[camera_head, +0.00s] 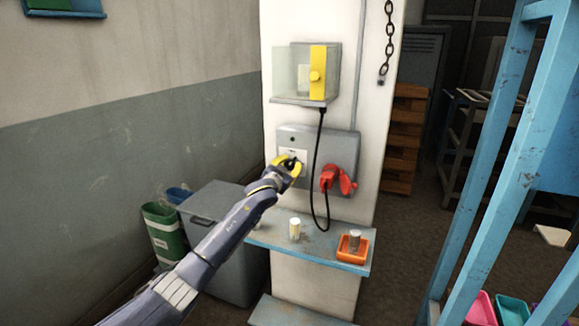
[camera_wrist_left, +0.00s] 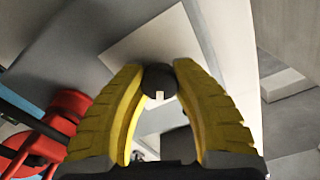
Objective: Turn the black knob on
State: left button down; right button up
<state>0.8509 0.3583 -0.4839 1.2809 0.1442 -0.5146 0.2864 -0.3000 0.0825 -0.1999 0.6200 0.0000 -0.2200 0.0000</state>
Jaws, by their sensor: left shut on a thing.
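The black knob (camera_wrist_left: 159,79) sits on a white plate (camera_wrist_left: 143,41) in the left wrist view, with a pale mark on its rim. The plate belongs to a grey panel (camera_head: 318,140) on the white pillar. My left gripper (camera_head: 289,164) is at the panel, and its yellow fingers hide most of the knob in the head view. In the left wrist view the left gripper (camera_wrist_left: 159,84) has its fingertips on both sides of the knob, shut on it. My right gripper is not in view.
A yellow-and-clear box (camera_head: 306,74) hangs above. A blue shelf (camera_head: 280,250) below holds small cylinders and an orange tray (camera_head: 343,254). A grey bin (camera_head: 205,205) stands left.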

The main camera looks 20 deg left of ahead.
pick_arm(q)
jog(key=m, duration=0.5)
jog(key=shift+r+m, duration=0.35)
jog(key=shift+m, duration=0.05)
jog(key=m, duration=0.5)
jog(key=shift+d+f, duration=0.1)
jog(key=shift+d, duration=0.15)
jog(key=shift+m, duration=0.4)
jog(key=shift+f, duration=0.1)
jog(key=c, duration=1.1)
grip_release()
jog(key=shift+d, duration=0.15)
jog(key=shift+o, duration=1)
jog(key=shift+f, duration=0.1)
jog(key=shift+a, duration=0.2)
jog(key=shift+s+f, duration=0.1)
